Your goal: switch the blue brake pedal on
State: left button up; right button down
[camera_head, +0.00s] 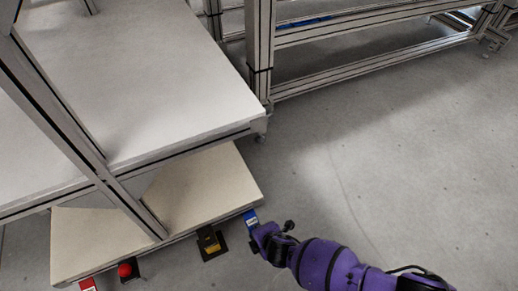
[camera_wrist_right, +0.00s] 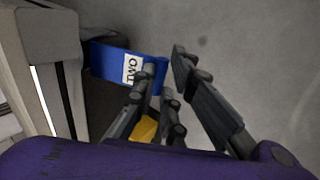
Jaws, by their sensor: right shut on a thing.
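The blue brake pedal (camera_head: 250,216) is low at the front edge of the lower shelf, at its right end. In the right wrist view the blue pedal (camera_wrist_right: 108,62) carries a white label reading "TWO". My right gripper (camera_head: 262,231) is at the pedal. In the right wrist view my right gripper (camera_wrist_right: 165,72) has its fingers around the right end of the blue pedal and is shut on it. The fingers hide part of that end. My left gripper is not in view.
A black and yellow pedal (camera_head: 211,243) is left of the blue one; its yellow part (camera_wrist_right: 145,129) shows below the fingers. A red button (camera_head: 125,270) and a red piece (camera_head: 88,285) are farther left. The white table (camera_head: 150,75) overhangs the lower shelf (camera_head: 205,185). Floor at right is clear.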

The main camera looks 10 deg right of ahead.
jog(key=shift+w+a+t+b, duration=0.25)
jog(key=shift+w+t+b, duration=0.1)
jog(key=shift+w+t, duration=0.3)
jog(key=shift+t, duration=0.15)
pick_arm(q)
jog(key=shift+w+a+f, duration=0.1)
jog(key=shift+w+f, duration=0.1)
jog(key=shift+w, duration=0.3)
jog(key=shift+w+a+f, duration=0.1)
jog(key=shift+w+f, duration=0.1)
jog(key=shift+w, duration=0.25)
pick_arm(e)
jog(key=shift+r, duration=0.1)
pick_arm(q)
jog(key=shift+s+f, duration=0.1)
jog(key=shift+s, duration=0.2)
pick_arm(e)
jog(key=c, duration=1.8)
grip_release()
jog(key=shift+o, duration=1.4)
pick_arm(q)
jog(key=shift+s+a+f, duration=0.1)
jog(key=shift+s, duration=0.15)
pick_arm(e)
jog(key=shift+f, duration=0.2)
